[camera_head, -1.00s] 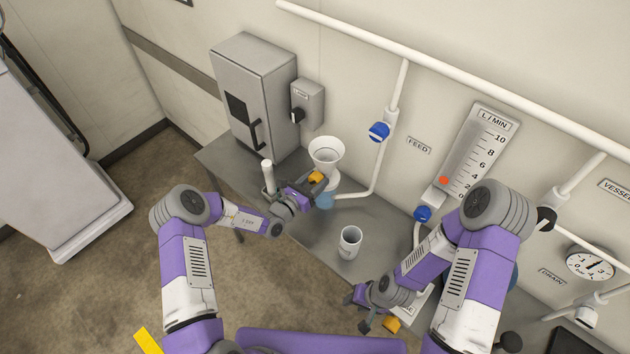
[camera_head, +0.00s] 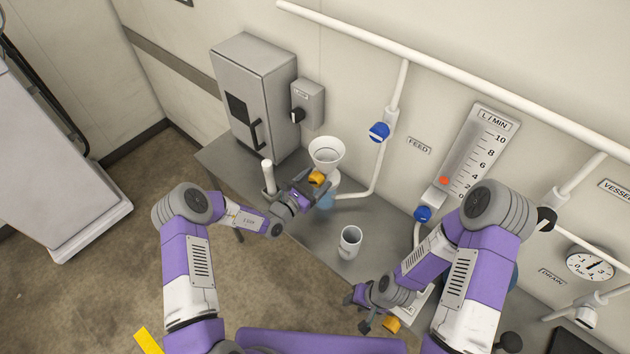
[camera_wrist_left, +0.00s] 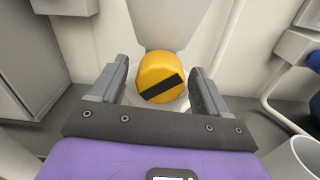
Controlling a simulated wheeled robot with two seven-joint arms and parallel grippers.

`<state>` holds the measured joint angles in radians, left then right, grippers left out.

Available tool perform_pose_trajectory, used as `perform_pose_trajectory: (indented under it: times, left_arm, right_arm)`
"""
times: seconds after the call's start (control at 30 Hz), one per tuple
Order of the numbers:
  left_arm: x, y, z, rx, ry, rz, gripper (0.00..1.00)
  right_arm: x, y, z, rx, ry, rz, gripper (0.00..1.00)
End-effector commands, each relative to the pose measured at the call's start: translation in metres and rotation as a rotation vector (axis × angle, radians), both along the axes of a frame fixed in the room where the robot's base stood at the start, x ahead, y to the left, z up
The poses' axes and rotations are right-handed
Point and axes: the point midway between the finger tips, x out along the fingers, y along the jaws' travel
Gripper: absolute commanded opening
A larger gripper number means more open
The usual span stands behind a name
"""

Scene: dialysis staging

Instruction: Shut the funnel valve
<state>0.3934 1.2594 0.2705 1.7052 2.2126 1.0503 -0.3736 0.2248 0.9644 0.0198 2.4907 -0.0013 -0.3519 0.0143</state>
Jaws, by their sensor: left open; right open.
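The white funnel (camera_head: 327,152) stands at the back of the grey bench, with a yellow valve knob (camera_head: 316,178) on its front below the cone. In the left wrist view the round yellow knob (camera_wrist_left: 160,78) faces me and bears a black bar tilted up to the right. My left gripper (camera_head: 312,184) is open, its fingers on either side of the knob in the left wrist view (camera_wrist_left: 160,85); I cannot tell whether they touch it. My right gripper (camera_head: 358,312) is open and empty low over the front of the bench.
A white cup (camera_head: 350,242) stands on the bench (camera_head: 310,235) right of the funnel. A white upright post (camera_head: 268,175) stands just left of my left gripper. A grey cabinet (camera_head: 257,95) is behind. Pipes with blue valves (camera_head: 379,131) run along the wall.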

Motion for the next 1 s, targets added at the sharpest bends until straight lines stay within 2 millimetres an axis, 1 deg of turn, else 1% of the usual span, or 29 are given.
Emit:
perform_pose_trajectory:
  times: [0.13,0.23,0.5,0.6,0.73,1.0]
  left_arm:
    - [-0.002,0.002,0.0,0.0,0.0,0.0,0.76]
    - [-0.01,0.009,-0.001,0.002,0.001,0.0,0.76]
    - [-0.046,0.034,-0.001,0.001,0.001,0.002,0.76]
    - [-0.055,0.041,-0.001,0.001,0.001,0.001,0.76]
    - [-0.061,0.045,0.0,0.001,0.001,0.0,0.76]
    - [-0.061,0.044,0.0,0.0,0.0,-0.001,0.76]
  right_arm:
    - [0.0,0.0,0.0,0.0,0.0,0.0,0.43]
    - [0.0,0.0,-0.002,0.0,0.0,0.0,0.43]
    - [0.0,0.0,-0.007,0.0,0.0,0.0,0.43]
    - [0.0,0.0,-0.008,0.0,0.0,0.0,0.43]
    - [0.0,0.0,-0.009,0.0,0.0,0.0,0.43]
    - [0.0,0.0,-0.008,0.0,0.0,0.0,0.43]
